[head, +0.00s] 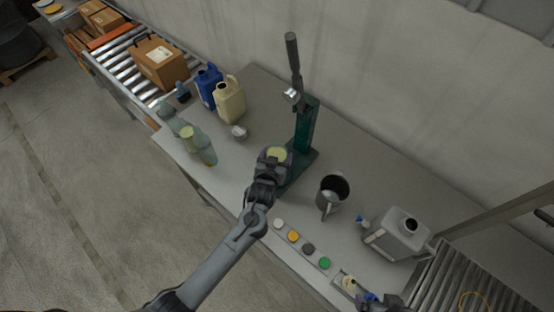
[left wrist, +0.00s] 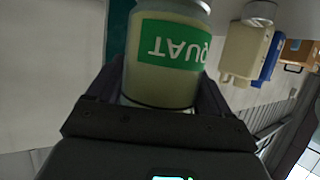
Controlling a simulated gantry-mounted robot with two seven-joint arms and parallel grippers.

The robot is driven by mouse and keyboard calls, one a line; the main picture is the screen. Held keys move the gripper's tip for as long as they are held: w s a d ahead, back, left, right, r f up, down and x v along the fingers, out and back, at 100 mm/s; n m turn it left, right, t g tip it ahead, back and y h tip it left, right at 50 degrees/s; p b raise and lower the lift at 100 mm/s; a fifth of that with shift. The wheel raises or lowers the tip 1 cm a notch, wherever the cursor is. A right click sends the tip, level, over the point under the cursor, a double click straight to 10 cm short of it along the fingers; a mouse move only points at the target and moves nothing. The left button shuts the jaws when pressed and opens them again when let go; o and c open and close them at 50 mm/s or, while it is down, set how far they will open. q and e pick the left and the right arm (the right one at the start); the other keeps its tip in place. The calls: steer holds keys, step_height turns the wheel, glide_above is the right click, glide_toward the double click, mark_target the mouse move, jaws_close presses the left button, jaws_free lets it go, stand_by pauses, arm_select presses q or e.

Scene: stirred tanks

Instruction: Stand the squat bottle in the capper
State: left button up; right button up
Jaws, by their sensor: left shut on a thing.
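The squat bottle (head: 278,153) is pale yellow-green. In the left wrist view the bottle (left wrist: 160,82) shows a green label with upside-down lettering ending in "QUAT". My left gripper (head: 268,163) is shut on it, one finger on each side. The capper (head: 305,130) is a dark green press with a tall column and a raised grey lever. The bottle is at the front left of its base; I cannot tell whether it touches the base. My right gripper (head: 393,303) shows only partly at the bottom edge, and its fingers are unclear.
A steel jug (head: 332,194) and a grey canister (head: 397,235) stand right of the capper. Blue (head: 208,86) and cream (head: 230,101) jugs and clear bottles (head: 205,147) stand left.

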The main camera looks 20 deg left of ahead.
stand_by(0.3)
arm_select(q)
steer(key=shift+f, duration=0.15)
steer(key=o, duration=1.2)
steer(key=shift+f, duration=0.1)
steer(key=shift+c, duration=0.2)
